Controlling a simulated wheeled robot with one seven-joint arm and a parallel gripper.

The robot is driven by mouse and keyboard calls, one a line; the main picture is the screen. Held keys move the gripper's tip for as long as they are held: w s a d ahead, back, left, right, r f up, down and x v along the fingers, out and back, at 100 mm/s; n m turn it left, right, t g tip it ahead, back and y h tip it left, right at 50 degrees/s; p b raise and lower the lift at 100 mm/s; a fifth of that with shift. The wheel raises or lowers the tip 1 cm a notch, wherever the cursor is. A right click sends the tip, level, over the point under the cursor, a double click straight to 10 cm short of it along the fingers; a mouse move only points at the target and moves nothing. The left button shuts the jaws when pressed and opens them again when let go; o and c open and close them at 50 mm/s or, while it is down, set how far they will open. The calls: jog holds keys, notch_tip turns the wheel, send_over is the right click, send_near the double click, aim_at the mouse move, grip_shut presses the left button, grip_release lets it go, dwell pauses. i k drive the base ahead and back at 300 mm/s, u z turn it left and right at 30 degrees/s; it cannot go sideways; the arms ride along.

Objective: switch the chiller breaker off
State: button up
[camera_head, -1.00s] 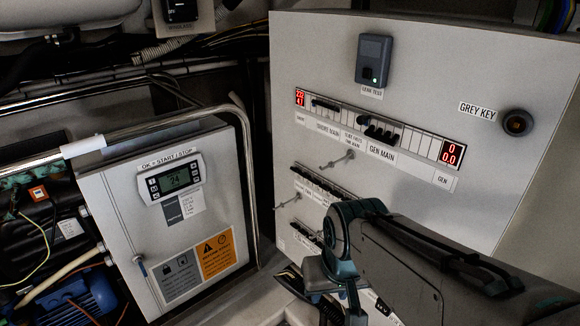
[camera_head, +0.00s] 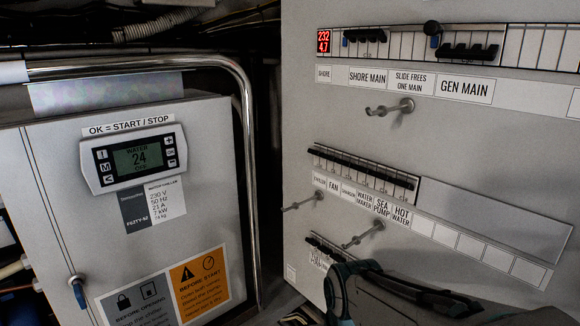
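On the pale switchboard, a row of small black breakers (camera_head: 362,171) runs across the middle. The leftmost breaker (camera_head: 315,153) sits above a small first label (camera_head: 320,180) that seems to read chiller, beside the FAN label. Whether its lever is up or down is too small to tell. At left, the chiller's control box (camera_head: 60,185) has a lit display (camera_head: 138,158) reading WATER 24. Part of my arm (camera_head: 350,290) shows at the bottom right, below the breaker row.
Metal pegs stick out of the switchboard above (camera_head: 392,108) and below (camera_head: 362,236) the breaker row, and another at its left (camera_head: 304,201). A bent metal pipe (camera_head: 246,130) runs between box and switchboard. Main breakers (camera_head: 468,52) and a red display reading 232 and 4.7 (camera_head: 323,41) are above.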

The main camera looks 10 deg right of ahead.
aim_at(311, 151)
jog(key=u, duration=0.05)
jog(key=k, duration=1.75)
jog(key=u, duration=0.85)
jog(key=i, duration=1.9)
jog(key=z, duration=0.6)
